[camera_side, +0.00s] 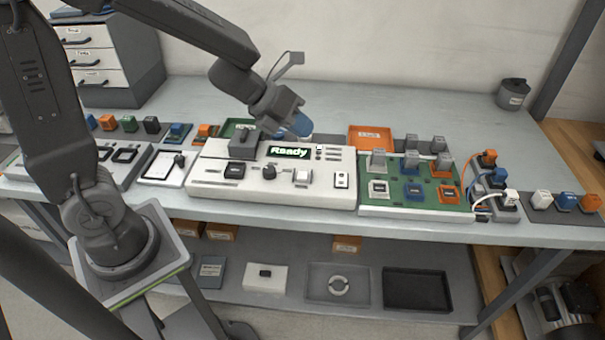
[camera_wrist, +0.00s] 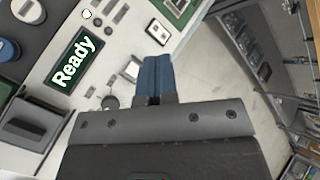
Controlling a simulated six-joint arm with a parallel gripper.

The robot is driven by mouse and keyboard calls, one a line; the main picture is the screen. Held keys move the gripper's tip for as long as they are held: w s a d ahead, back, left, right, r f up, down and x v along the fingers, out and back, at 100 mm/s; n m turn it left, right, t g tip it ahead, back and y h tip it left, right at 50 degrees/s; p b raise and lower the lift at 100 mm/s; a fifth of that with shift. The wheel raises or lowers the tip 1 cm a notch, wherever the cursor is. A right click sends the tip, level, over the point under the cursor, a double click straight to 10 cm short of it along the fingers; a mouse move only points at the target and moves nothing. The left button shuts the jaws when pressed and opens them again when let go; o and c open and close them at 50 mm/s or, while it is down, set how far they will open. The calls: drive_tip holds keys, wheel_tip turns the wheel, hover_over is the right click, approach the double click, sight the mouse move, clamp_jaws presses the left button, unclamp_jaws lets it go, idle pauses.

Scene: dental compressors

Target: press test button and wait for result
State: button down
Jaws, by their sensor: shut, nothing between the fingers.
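The white test unit (camera_side: 215,188) stands on the bench, and its lit display (camera_side: 289,152) reads "Ready". The display also shows in the wrist view (camera_wrist: 76,60).
A green board (camera_side: 407,191) with grey and orange modules stands right of the unit. An orange tray (camera_side: 371,138) lies behind. Cabled plugs (camera_side: 487,160) are farther right. A small tablet-like panel (camera_side: 162,169) lies left of the unit. The back right bench is mostly clear.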

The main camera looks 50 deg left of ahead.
sight(301, 173)
drive_tip(key=shift+f, duration=4.35)
drive_tip(key=shift+f, duration=0.4)
drive_tip(key=shift+f, duration=0.45)
drive_tip(key=shift+r, duration=0.9)
drive_tip(key=shift+r, duration=2.5)
